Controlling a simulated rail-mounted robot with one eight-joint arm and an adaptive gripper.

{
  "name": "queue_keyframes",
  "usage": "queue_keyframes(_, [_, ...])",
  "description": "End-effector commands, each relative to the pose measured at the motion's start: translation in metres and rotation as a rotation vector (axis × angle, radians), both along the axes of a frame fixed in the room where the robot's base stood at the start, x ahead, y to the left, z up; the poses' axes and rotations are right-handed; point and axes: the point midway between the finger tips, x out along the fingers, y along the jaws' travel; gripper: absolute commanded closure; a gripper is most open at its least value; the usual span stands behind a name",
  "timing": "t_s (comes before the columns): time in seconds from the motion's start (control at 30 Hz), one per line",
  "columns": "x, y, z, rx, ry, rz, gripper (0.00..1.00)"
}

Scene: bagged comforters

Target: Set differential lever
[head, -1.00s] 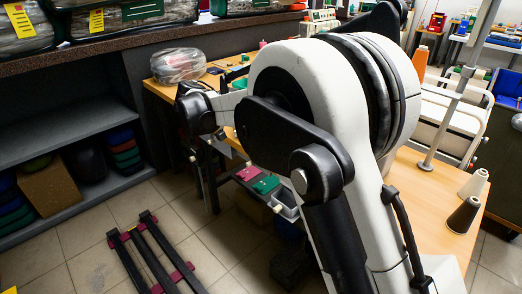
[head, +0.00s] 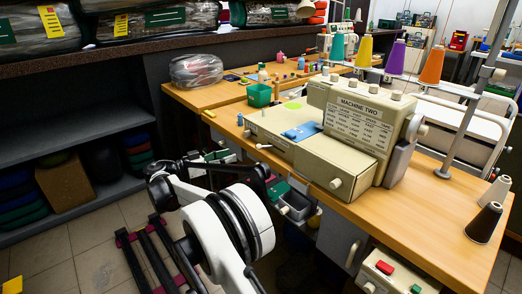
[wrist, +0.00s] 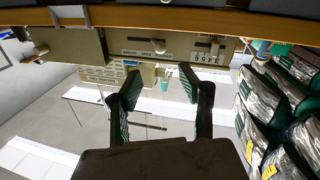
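The cream sewing machine (head: 318,155), labelled MACHINE TWO, stands on the wooden table in the head view. I cannot tell surely whether this is the differential lever. My gripper (wrist: 160,84) is open and empty, its two dark fingers apart and pointing toward the machine, not touching it.
The wooden table (head: 430,215) carries thread cones and a green bin (head: 259,95). Bagged comforters (head: 150,20) lie on the shelf counter at left.

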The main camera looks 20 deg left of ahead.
Motion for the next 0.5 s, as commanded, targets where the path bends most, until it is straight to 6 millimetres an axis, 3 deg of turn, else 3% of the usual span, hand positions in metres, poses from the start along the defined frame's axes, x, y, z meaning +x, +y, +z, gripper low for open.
queue_keyframes(0.5, [0.069, -0.064, -0.002, -0.001, 0.002, -0.003, 0.62])
